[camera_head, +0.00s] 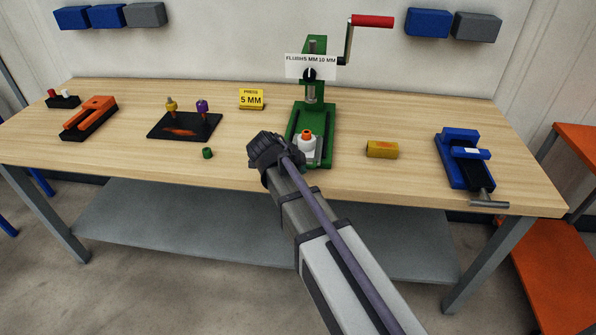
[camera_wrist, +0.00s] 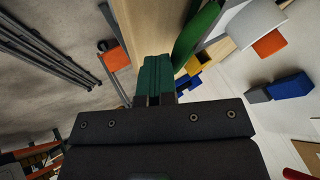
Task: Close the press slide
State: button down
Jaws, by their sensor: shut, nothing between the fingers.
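The green press (camera_head: 315,110) stands on the bench, with a crank arm ending in a red handle (camera_head: 372,21) at its top. A white piece with an orange top (camera_head: 306,140) sits on the front part of its base, between dark rails (camera_head: 326,150). I cannot tell exactly where the slide stands along them. My gripper's dark end (camera_head: 270,150) is at the left front of the base; its fingertips are hidden in the head view. In the wrist view my gripper (camera_wrist: 157,78) is shut and empty, with the white and orange piece (camera_wrist: 255,28) to its right.
A yellow cylinder (camera_head: 382,150) and a blue vise (camera_head: 463,160) are right of the press. A small green cap (camera_head: 208,153), a black tray (camera_head: 185,127), a yellow sign (camera_head: 251,99) and an orange clamp (camera_head: 90,118) are left. The bench's front edge is beneath my arm.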

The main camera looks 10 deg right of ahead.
aim_at(301, 144)
jog(key=w+d, duration=0.1)
jog(key=w, duration=0.3)
jog(key=w+d, duration=0.2)
jog(key=w, duration=0.2)
jog(key=w+d, duration=0.1)
jog(key=w, duration=0.2)
jog(key=shift+w+d, duration=0.25)
jog(key=shift+w, duration=0.15)
jog(key=shift+s, duration=0.15)
jog(key=shift+s+a+f, duration=0.1)
jog(key=shift+s+f, duration=0.05)
jog(key=shift+s, duration=0.2)
jog(key=s, duration=0.1)
jog(key=s+a, duration=0.1)
jog(key=s+f+b, duration=0.1)
jog(key=shift+s+a, duration=0.15)
jog(key=shift+s, duration=0.2)
jog(key=p+v, duration=0.8)
jog(key=v, duration=0.2)
jog(key=shift+w+r, duration=0.25)
jog(key=shift+w, duration=0.1)
